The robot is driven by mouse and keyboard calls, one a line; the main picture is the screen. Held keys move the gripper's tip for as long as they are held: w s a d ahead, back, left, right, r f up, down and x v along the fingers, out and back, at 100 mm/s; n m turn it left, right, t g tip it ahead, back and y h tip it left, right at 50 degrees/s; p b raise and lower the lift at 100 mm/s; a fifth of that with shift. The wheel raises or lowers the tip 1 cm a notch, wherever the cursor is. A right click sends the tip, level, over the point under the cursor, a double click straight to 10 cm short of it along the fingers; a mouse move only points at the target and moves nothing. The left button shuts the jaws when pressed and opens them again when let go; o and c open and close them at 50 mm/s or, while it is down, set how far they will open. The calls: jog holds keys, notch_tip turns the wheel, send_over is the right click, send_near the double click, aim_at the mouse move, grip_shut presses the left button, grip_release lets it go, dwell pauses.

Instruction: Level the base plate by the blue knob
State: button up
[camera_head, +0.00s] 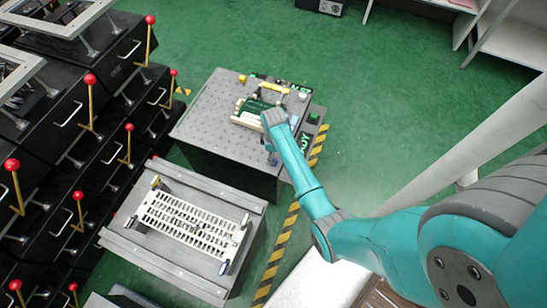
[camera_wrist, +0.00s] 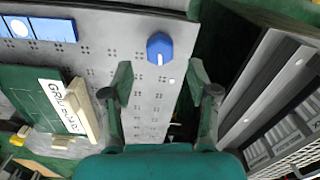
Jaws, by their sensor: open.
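In the wrist view a blue knob (camera_wrist: 159,48) with a white mark stands on a grey perforated plate (camera_wrist: 110,32). My gripper (camera_wrist: 160,76) is open and empty. Its fingers flank the knob's line from below in the picture, with the knob just beyond the tips and apart from them. In the head view the perforated plate (camera_head: 205,115) tops a dark block, and my gripper (camera_head: 268,138) is over its right part.
A green board (camera_wrist: 35,95) with cream bars lies left of my gripper, near a blue panel (camera_wrist: 40,28). A white slotted plate (camera_head: 190,222) sits on a neighbouring bench. Black cabinets with red-balled levers (camera_head: 90,80) line the left.

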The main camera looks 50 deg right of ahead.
notch_tip(320, 180, up, 7)
jog(key=shift+r, duration=0.2)
jog(key=shift+a+f, duration=0.1)
dwell(0.5)
jog(key=s+a+f+m+t+h, duration=0.1)
jog(key=s+a+f+t, duration=0.2)
jog(key=s+a+f, duration=0.4)
jog(key=s+a+r+m+t, duration=0.2)
jog(key=s+a+r+t, duration=0.2)
jog(key=s+a, duration=0.45)
jog(key=s+a+r+m+t, duration=0.1)
jog(key=s+a+r+t, duration=0.1)
jog(key=s+r, duration=0.3)
jog(key=s+a+r+m+t, duration=0.1)
jog(key=s+r, duration=0.5)
jog(key=r, duration=0.7)
jog(key=s+a+r+m+t+y, duration=0.1)
jog(key=s+a+r+t, duration=0.1)
jog(key=s+r+t, duration=0.3)
notch_tip(320, 180, up, 5)
jog(key=shift+s+a+f, duration=0.15)
jog(key=shift+s+a, duration=0.25)
jog(key=shift+s, duration=0.05)
